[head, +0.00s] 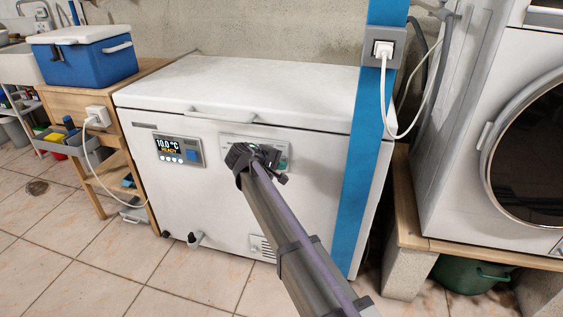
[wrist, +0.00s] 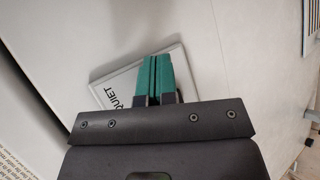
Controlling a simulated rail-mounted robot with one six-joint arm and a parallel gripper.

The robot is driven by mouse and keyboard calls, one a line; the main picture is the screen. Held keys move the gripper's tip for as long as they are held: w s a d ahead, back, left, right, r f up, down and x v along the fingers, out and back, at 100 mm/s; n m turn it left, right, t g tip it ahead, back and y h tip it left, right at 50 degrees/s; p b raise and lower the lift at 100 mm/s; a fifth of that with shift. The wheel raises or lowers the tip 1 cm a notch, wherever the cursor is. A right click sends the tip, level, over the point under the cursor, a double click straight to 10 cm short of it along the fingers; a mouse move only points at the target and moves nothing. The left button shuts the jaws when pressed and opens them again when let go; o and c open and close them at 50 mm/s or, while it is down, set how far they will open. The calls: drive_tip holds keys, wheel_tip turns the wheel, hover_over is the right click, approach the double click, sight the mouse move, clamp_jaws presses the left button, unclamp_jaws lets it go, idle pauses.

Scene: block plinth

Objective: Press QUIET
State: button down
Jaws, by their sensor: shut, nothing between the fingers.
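The white chest freezer (head: 215,85) has a light grey plate (head: 233,141) on its front, right of the display panel. In the wrist view this plate (wrist: 118,86) carries the word QUIET and lies tilted. My gripper (wrist: 158,72) is shut and empty, its teal fingertips over the plate and hiding part of it. In the head view my gripper (head: 262,157) is in front of the plate and covers much of it. I cannot tell whether the fingertips touch the plate. No button on it shows clearly.
The display panel (head: 178,150) reads 10.0 °C and READY. A blue post (head: 367,150) with a socket stands in front of the freezer's right part. A white washer (head: 490,130) is at the right. A wooden shelf with a blue cooler (head: 88,60) is at the left.

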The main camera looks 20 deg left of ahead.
drive_tip(key=shift+s, duration=0.8)
drive_tip(key=s, duration=0.5)
drive_tip(key=shift+d, duration=0.15)
idle(0.3)
idle(0.5)
